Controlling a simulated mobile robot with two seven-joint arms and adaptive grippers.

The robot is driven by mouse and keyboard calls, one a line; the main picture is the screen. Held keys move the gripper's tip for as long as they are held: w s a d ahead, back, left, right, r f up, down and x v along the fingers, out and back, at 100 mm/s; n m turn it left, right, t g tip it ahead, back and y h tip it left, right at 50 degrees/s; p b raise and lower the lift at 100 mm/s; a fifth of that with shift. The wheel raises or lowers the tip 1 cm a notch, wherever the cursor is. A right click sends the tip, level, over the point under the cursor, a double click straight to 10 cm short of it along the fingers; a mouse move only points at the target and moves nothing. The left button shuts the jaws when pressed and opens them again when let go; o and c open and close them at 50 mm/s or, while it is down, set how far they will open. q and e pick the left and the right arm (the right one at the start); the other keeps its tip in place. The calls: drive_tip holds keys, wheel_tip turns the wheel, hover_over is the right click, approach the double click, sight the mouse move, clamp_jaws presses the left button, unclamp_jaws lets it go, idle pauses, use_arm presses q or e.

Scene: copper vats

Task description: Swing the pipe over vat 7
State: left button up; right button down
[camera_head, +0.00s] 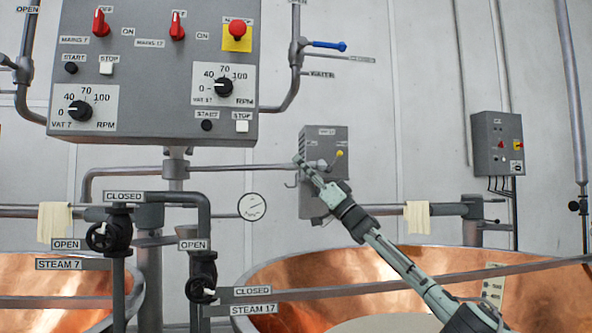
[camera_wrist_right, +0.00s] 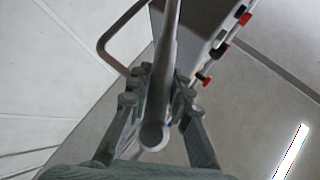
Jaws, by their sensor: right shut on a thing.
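The grey swing pipe (camera_head: 235,168) runs level from a column under the large control panel. Its right part ends at my right gripper (camera_head: 303,168); its left part bends downward (camera_head: 86,188) above the back of vat 7 (camera_head: 50,285). I cannot tell whether the open end is inside the rim. In the right wrist view my right gripper (camera_wrist_right: 158,95) is closed around a straight grey bar of the pipe (camera_wrist_right: 158,85), with the bar's round end (camera_wrist_right: 152,135) toward me. A bent pipe (camera_wrist_right: 108,45) shows beyond. My left gripper is not in view.
The large control panel (camera_head: 155,115) hangs above the pipe. A grey box (camera_head: 318,200) is behind my right gripper. Vat 17 (camera_head: 420,260) is below my right arm. A small panel (camera_head: 497,140) is at right.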

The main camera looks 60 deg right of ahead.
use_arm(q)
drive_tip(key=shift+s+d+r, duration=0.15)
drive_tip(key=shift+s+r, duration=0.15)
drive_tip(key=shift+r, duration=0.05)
use_arm(e)
drive_tip(key=shift+d, duration=0.35)
drive_tip(key=shift+r, duration=0.15)
drive_tip(key=c, duration=1.8)
unclamp_jaws()
drive_tip(key=shift+c, duration=0.2)
drive_tip(key=o, duration=0.5)
drive_tip(key=shift+w+d+f, duration=0.15)
drive_tip(key=shift+w+f, duration=0.05)
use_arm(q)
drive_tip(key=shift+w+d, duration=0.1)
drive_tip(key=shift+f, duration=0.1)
use_arm(e)
drive_tip(key=shift+s+a+f, duration=0.2)
drive_tip(key=shift+s+f, duration=0.15)
drive_tip(key=shift+f, duration=0.3)
drive_tip(key=v, duration=1)
drive_tip(key=shift+s+d, duration=0.15)
drive_tip(key=shift+s, duration=0.25)
